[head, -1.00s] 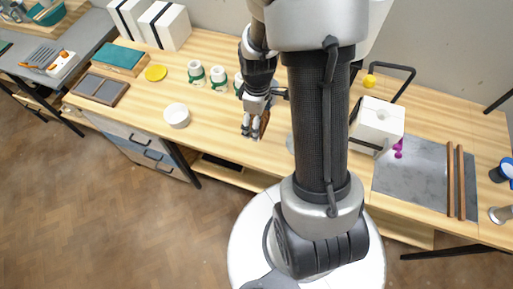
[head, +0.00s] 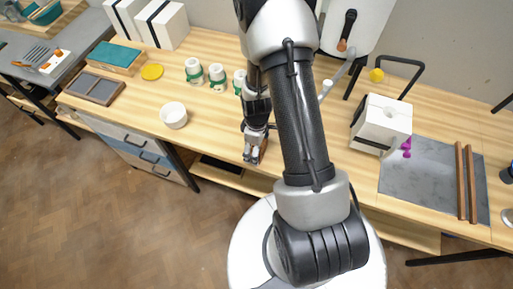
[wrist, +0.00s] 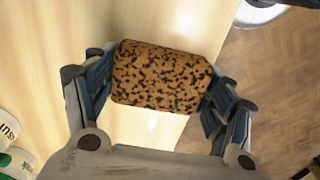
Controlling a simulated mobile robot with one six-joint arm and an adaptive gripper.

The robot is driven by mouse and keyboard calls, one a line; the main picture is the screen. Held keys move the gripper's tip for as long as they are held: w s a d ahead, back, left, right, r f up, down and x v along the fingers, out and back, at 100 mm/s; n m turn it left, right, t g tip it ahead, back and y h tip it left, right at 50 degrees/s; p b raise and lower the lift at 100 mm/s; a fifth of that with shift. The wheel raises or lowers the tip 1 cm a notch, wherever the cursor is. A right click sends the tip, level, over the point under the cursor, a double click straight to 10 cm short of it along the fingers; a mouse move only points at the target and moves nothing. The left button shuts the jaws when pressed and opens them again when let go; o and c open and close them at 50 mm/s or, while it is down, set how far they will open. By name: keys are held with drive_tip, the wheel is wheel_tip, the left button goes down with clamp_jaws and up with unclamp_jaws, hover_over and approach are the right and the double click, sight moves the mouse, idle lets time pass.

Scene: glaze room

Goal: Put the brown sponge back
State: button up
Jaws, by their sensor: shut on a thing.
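The brown sponge (wrist: 162,76), tan with dark specks and rounded corners, lies across the middle of the wrist view. My gripper (wrist: 160,85) is shut on it, one finger at each end. In the head view my gripper (head: 253,158) points down near the front edge of the wooden table (head: 215,145), right of a white bowl (head: 173,115). The sponge is mostly hidden there by the fingers. I cannot tell how far it is above the table top.
White jars with green labels (head: 217,77) stand behind my gripper. A yellow disc (head: 152,72), a teal-topped block (head: 115,57) and a grey tray (head: 96,87) lie at left. A white block (head: 383,124) and grey slab (head: 430,180) are at right. My arm covers the middle.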

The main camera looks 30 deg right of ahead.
drive_tip(key=shift+f, duration=0.2)
drive_tip(key=o, duration=1.1)
drive_tip(key=shift+r, duration=0.1)
